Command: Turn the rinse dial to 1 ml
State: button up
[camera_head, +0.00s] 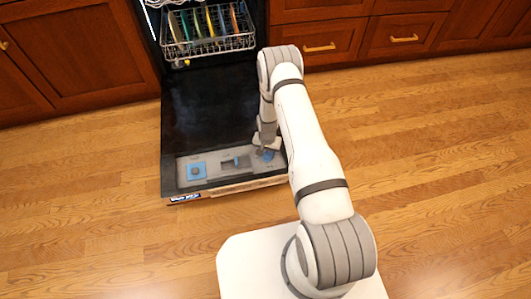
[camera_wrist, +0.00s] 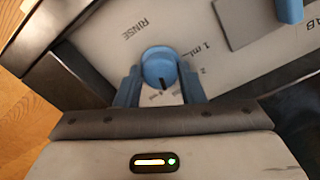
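The rinse dial (camera_wrist: 159,66) is a round blue knob on the light grey panel (camera_wrist: 105,35) of the open dishwasher door. Its dark pointer line faces the bottom of the wrist view, towards my gripper's body. The "1 ml" label is at the dial's upper right, with a "2" below it; lower marks are partly hidden by a finger. My gripper (camera_wrist: 160,80) has one blue finger on each side of the dial, close against it, and looks shut on it. In the head view my gripper (camera_head: 264,149) is over the dial (camera_head: 268,155), partly covering it.
The dishwasher door (camera_head: 205,110) lies folded down. Its panel also has a blue square with a knob (camera_head: 196,171) and a grey compartment (camera_head: 236,162). A rack with plates (camera_head: 215,45) stands inside. Wooden cabinets flank it; the floor either side is clear.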

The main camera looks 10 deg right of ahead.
aim_at(267, 154)
jog(key=c, duration=0.5)
jog(key=shift+a, duration=0.25)
jog(key=shift+w+d, duration=0.1)
jog(key=shift+d, duration=0.15)
jog(key=shift+w+d+r, duration=0.1)
jog(key=shift+d, duration=0.05)
dwell(0.4)
jog(key=o, duration=1)
notch_tip(267, 154, up, 8)
jog(key=p, duration=0.2)
jog(key=shift+p, duration=0.3)
